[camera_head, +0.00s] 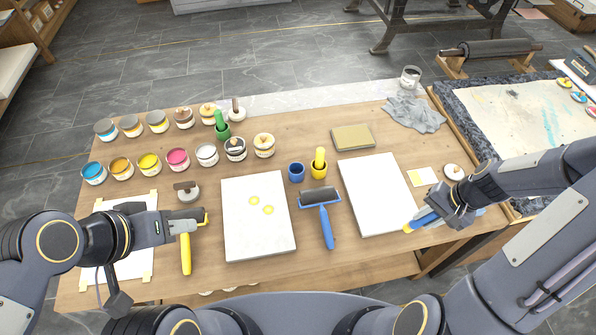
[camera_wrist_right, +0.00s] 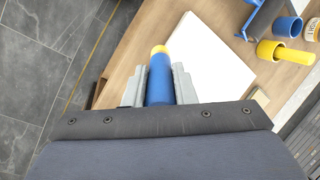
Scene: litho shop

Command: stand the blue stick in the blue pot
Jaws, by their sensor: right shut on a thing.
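The blue stick (camera_head: 424,220) has a yellow end and is held tilted in my right gripper (camera_head: 437,215). In the right wrist view the stick (camera_wrist_right: 160,82) sits between both fingers (camera_wrist_right: 159,85), its yellow end pointing away from the gripper. The blue pot (camera_head: 296,173) stands upright on the table, left of my right gripper and apart from it. Its open top looks empty; it also shows in the right wrist view (camera_wrist_right: 287,27). My left gripper (camera_head: 186,226) is over the head of a yellow-handled roller (camera_head: 186,255); its finger gap is unclear.
A yellow pot with a yellow stick (camera_head: 319,160) stands close beside the blue pot. A blue-handled roller (camera_head: 326,225) lies just in front. White slabs (camera_head: 375,190) (camera_head: 258,235) flank them. A green stick (camera_head: 221,122) stands in a green pot among several paint tins at the back left.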

